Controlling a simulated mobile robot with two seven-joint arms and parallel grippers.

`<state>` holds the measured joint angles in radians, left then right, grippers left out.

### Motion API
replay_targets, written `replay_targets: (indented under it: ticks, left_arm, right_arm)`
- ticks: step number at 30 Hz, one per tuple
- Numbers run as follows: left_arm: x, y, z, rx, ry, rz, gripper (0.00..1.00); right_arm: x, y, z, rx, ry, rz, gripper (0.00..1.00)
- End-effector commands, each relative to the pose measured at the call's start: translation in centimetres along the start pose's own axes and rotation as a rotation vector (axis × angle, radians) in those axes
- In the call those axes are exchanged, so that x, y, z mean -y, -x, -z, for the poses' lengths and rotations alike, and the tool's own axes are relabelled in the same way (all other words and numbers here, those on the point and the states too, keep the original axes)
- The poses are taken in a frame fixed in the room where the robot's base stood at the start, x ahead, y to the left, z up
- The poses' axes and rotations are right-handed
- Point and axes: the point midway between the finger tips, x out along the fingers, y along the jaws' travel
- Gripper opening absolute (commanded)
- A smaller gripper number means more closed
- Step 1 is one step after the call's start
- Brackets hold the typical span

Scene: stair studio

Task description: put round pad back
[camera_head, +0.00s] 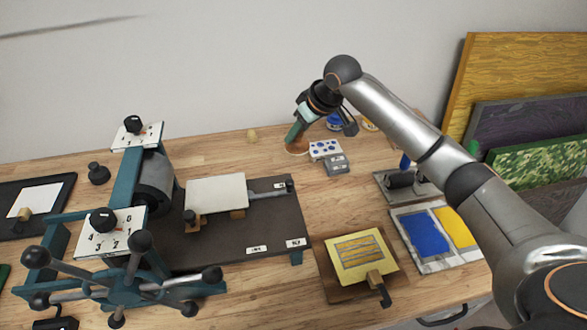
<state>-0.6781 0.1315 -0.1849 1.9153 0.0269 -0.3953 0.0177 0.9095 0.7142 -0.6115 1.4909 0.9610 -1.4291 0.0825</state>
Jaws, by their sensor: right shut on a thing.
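My right gripper (296,139) reaches down to the back of the wooden table, in the middle of the picture. It is shut on a small brown thing, seemingly the round pad (297,147), with a pale rim low at the table. The fingers hide part of it, and I cannot tell if it touches the table. My left gripper is not in view.
A teal roller press (128,200) with dials and a spoked handle fills the left. A dark press bed (240,245) carries a pale sheet. A yellow print block (350,270) and a blue-and-yellow ink slab (413,258) lie front right. Coloured boards (525,70) lean at right.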

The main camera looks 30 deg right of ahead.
Motion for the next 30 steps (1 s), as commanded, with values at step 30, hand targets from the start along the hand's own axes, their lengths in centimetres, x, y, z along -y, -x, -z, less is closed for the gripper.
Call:
replay_targets:
  ticks: [30]
  left_arm:
    - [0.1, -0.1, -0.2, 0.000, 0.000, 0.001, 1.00]
  right_arm:
    - [0.0, -8.5, -4.9, 0.001, 0.010, 0.004, 0.00]
